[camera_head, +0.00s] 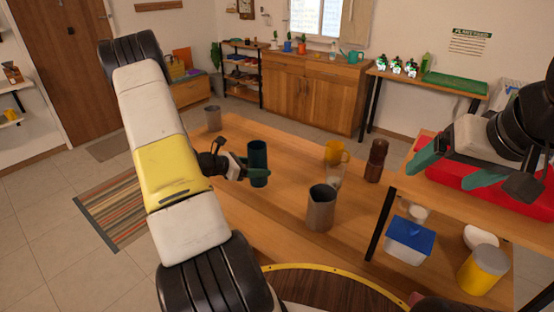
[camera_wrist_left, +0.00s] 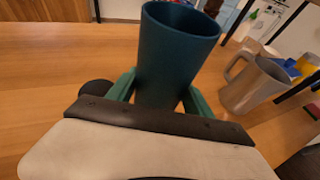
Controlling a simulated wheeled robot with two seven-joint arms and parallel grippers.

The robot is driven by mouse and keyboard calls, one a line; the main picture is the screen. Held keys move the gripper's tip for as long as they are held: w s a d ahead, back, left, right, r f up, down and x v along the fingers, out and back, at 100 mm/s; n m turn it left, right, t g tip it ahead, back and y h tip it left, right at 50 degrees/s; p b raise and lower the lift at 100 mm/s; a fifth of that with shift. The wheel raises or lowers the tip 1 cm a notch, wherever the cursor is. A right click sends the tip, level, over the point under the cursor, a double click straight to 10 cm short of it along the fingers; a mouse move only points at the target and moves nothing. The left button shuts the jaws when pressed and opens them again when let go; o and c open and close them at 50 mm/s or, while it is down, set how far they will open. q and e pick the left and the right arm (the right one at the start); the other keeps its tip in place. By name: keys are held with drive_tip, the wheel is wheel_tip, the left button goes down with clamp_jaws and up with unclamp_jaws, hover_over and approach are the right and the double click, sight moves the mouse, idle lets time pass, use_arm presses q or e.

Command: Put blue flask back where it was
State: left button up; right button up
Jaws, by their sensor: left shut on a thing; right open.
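The blue flask, a dark teal-blue open-topped vessel (camera_head: 258,160), is upright over the wooden table. My left gripper (camera_head: 246,171) is shut around its side. In the left wrist view the flask (camera_wrist_left: 176,50) stands between the two green fingers (camera_wrist_left: 160,92), with its open mouth toward the top; its lower end is hidden by the gripper. I cannot tell whether its base touches the table. My right gripper (camera_head: 474,166) is open and empty at the right, over a red tray.
A grey mug (camera_head: 320,208), yellow mug (camera_head: 334,151), pale cup (camera_head: 335,178) and brown vessel (camera_head: 376,160) stand to the right on the table (camera_head: 285,215). A grey cup (camera_head: 213,117) is at the far left corner. The red tray (camera_head: 458,178) sits on a raised shelf. Table left of the grey mug is clear.

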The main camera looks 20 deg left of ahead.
use_arm(q)
drive_tip(key=w+f, duration=0.4)
drive_tip(key=shift+w+a, duration=0.15)
drive_tip(key=shift+w, duration=0.2)
drive_tip(key=o, duration=1.7)
drive_tip(key=shift+f, duration=0.1)
drive_tip(key=shift+c, duration=0.2)
